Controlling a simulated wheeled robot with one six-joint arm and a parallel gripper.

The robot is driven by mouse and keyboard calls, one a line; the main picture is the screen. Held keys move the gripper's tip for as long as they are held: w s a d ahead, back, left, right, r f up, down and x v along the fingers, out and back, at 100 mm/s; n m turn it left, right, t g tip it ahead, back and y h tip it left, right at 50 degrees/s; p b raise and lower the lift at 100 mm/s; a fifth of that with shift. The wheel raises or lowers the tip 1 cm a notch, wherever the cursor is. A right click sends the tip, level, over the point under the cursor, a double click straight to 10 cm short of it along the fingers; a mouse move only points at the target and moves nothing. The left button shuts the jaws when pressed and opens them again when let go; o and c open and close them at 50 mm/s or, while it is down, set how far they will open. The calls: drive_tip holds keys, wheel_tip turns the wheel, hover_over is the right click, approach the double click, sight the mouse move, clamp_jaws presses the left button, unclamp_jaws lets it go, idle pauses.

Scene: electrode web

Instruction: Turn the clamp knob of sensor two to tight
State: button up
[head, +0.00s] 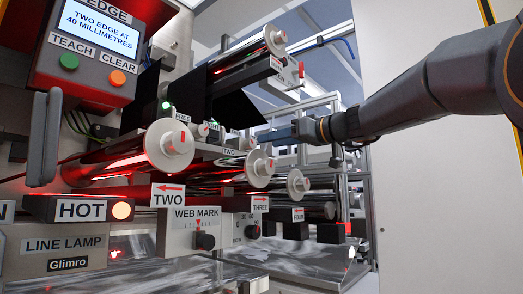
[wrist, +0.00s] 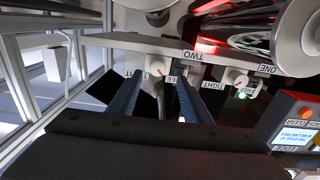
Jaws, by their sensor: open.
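The sensor two knob (wrist: 157,68) is a small white dial with a red mark, beside the upside-down TWO label (wrist: 195,55) in the wrist view. Its lettering is partly hidden by a finger. In the head view a small pale knob (head: 249,144) sits right of the TWO label (head: 229,152). My gripper (wrist: 159,75) is open, its two blue fingers on either side of the knob in the picture. Contact cannot be told. In the head view my gripper (head: 262,137) reaches in from the right, its fingertips near that knob.
Another knob (wrist: 237,77) sits near the ONE label, with a TIGHT label (wrist: 212,84) beside it. Rollers with white end discs (head: 170,146) surround the sensor area. A display (head: 98,30) reads TWO EDGE AT 40 MILLIMETRES. A HOT lamp box (head: 80,210) glows at the lower left.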

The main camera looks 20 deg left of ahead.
sight(253, 145)
drive_tip(key=p+x, duration=0.1)
drive_tip(key=x, duration=0.1)
drive_tip(key=p+x, duration=0.1)
drive_tip(key=x, duration=0.2)
drive_tip(key=p+x, duration=0.1)
drive_tip(key=x, duration=0.2)
drive_tip(key=shift+w+d, duration=0.1)
drive_tip(key=shift+w, duration=0.2)
drive_tip(key=c, duration=1)
